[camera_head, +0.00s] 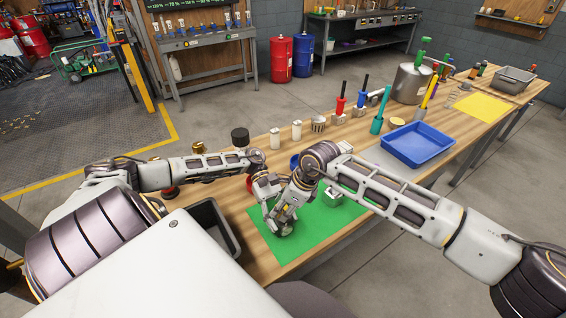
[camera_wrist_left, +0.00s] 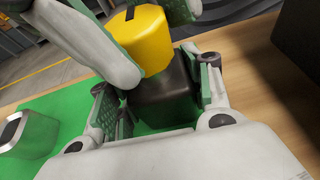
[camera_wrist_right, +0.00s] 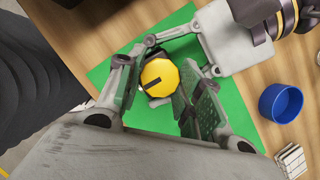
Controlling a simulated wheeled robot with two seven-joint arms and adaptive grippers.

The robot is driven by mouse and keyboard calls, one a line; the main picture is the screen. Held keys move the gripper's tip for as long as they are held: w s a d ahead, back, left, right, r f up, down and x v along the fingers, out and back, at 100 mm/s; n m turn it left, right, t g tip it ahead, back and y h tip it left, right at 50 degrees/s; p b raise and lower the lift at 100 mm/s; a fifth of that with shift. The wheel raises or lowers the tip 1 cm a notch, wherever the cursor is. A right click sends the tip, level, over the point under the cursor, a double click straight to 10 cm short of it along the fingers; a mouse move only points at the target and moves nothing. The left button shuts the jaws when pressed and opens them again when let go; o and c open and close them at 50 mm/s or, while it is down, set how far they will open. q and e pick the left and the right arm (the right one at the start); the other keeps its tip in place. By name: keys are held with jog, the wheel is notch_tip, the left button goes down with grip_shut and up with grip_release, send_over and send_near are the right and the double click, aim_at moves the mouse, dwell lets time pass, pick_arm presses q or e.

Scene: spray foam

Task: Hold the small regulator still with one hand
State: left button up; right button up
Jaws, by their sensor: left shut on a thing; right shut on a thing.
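The small regulator has a dark body (camera_wrist_left: 165,98) and a yellow knob (camera_wrist_left: 141,38), both in the left wrist view. It is over a green mat (camera_head: 318,228). My left gripper (camera_head: 267,188) is shut on the dark body, one finger on each side. My right gripper (camera_head: 284,222) is shut on the yellow knob above it. In the right wrist view the knob (camera_wrist_right: 159,77) shows from its top, with a dark mark, between the right fingers. In the head view the grippers hide the regulator.
A metal box (camera_head: 341,196) stands on the mat. A blue cup (camera_wrist_right: 280,103) is beside the mat. A dark bin (camera_head: 212,222) lies left of it, a blue tray (camera_head: 416,145) to the right. Bottles and tools line the far side of the wooden table.

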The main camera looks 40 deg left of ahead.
dwell(0.4)
jog(key=o, duration=1)
jog(key=shift+o, duration=0.2)
jog(key=shift+r, duration=0.1)
jog(key=v, duration=1.1)
jog(key=shift+w+d+r, duration=0.2)
jog(key=shift+r, duration=0.15)
pick_arm(q)
jog(key=o, duration=1.3)
jog(key=shift+o, duration=0.2)
jog(key=shift+a, duration=0.1)
